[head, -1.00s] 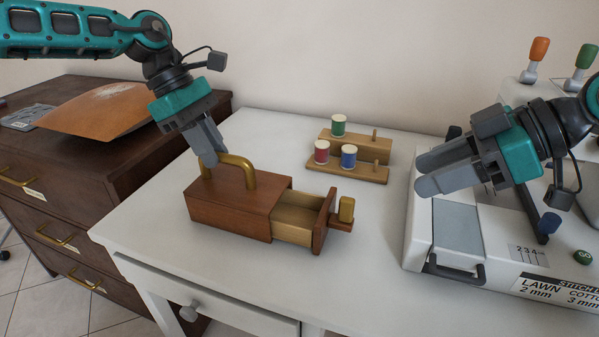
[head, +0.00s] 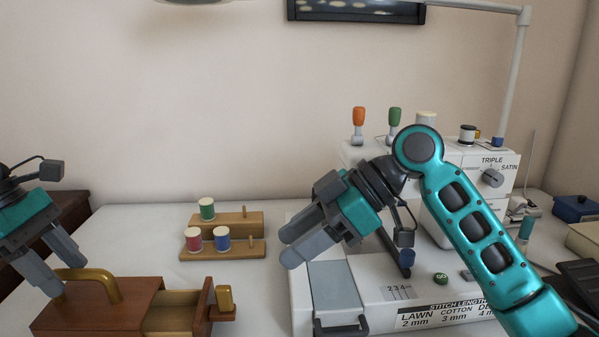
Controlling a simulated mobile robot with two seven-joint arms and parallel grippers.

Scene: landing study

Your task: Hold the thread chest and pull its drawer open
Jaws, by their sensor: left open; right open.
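The reddish-brown thread chest (head: 95,318) stands on the white table at the lower left of the head view, cut off by the bottom edge. A brass handle (head: 105,280) arches over its top. Its drawer (head: 172,322) is pulled out on the right side, with a pale, empty-looking interior and a brass knob (head: 224,298) on a small wooden piece. My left gripper (head: 62,274) is open at the handle's left end; I cannot tell whether it touches the handle. My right gripper (head: 291,248) is open and empty, right of the chest, in front of the sewing machine.
A stepped wooden rack (head: 250,252) with green, red and blue spools stands behind the chest. The white sewing machine (head: 385,290) fills the right side. A dark cabinet (head: 72,208) is at the far left.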

